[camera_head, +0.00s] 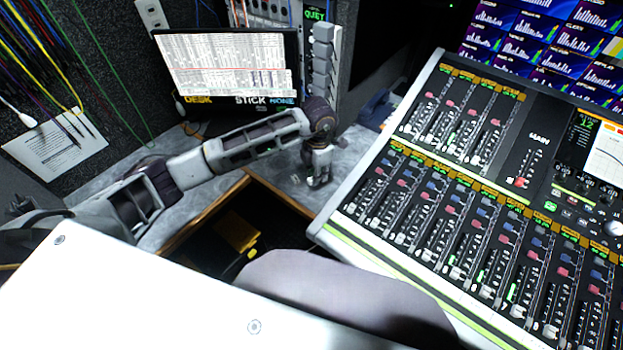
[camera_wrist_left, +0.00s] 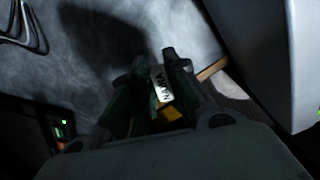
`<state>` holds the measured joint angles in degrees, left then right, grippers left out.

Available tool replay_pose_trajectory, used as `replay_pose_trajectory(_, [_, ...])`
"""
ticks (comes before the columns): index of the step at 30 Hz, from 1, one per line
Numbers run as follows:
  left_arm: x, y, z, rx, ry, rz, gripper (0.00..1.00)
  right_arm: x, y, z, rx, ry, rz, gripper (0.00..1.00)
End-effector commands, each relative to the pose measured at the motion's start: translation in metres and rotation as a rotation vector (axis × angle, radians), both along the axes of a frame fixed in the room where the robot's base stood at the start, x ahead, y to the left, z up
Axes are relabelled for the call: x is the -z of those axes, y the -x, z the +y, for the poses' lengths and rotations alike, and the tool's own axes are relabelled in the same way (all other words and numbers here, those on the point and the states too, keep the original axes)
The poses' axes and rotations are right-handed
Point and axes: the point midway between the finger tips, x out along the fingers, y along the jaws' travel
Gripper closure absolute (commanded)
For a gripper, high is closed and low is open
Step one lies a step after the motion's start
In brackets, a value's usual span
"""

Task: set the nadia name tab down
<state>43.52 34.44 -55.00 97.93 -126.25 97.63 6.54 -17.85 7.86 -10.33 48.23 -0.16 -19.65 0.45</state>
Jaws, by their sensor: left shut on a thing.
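The nadia name tab (camera_wrist_left: 161,84) is a small white piece with dark lettering, seen between the fingers in the left wrist view. My left gripper (camera_wrist_left: 162,68) is shut on it. In the head view my left gripper (camera_head: 319,180) points down over the grey counter, between the screen and the mixing console. There the tab cannot be made out clearly, and whether it touches the counter cannot be told. My right gripper is not in view.
An open wood-edged drawer (camera_head: 203,217) with a yellow box (camera_head: 236,232) lies in front of the counter (camera_head: 190,196). The mixing console (camera_head: 440,190) stands close on the right. A screen (camera_head: 228,72) stands behind, above DESK, STICK and NONE labels. Cables hang at left.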

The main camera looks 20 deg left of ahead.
Motion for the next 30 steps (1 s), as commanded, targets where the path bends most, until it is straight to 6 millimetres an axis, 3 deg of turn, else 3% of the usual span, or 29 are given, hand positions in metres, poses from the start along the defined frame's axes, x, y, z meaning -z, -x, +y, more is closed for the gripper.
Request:
replay_pose_trajectory(6, [0.025, 0.000, -0.001, 0.000, 0.002, 0.001, 0.97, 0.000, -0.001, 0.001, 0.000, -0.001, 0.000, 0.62])
replay_pose_trajectory(20, [0.031, 0.000, 0.000, 0.000, 0.001, 0.001, 0.97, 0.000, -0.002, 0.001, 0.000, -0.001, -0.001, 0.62])
replay_pose_trajectory(30, [0.063, 0.001, 0.000, -0.001, 0.000, 0.001, 0.97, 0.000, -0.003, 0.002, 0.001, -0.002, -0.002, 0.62])
